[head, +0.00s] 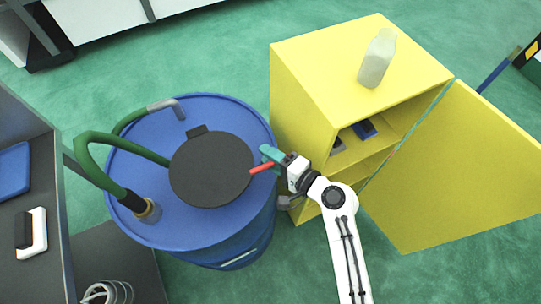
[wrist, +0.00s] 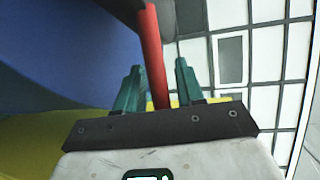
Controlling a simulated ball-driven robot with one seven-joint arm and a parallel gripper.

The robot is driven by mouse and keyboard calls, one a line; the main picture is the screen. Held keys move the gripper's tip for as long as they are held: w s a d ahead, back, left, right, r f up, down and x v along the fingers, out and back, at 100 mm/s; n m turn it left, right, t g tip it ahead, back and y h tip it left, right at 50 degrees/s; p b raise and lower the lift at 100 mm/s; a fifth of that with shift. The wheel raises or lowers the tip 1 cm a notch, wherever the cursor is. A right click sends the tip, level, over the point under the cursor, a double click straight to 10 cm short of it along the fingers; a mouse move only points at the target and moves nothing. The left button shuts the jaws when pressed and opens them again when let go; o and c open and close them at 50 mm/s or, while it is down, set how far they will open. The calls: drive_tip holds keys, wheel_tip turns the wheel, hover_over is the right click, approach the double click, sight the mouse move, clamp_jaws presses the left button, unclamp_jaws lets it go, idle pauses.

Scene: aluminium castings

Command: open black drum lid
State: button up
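The round black lid (head: 212,170) lies flat on top of the blue drum (head: 235,232), with a small black tab at its far edge. A red handle (head: 262,168) sticks out from the lid's right edge. My gripper (head: 270,155) is at the drum's right rim, beside the handle. In the wrist view its two green fingers (wrist: 158,85) stand apart, with the red handle (wrist: 152,50) passing between them, nearer the left finger. A gap shows between the handle and the right finger. The lid's dark edge shows at the top of the wrist view.
A green hose (head: 100,152) and a bent grey pipe (head: 165,104) join the drum top. A yellow cabinet (head: 330,65) with a pale bottle (head: 377,60) on it stands close at the right, its door (head: 455,175) open. Dark shelving stands at the left.

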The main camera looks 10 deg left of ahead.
clamp_jaws()
idle(0.3)
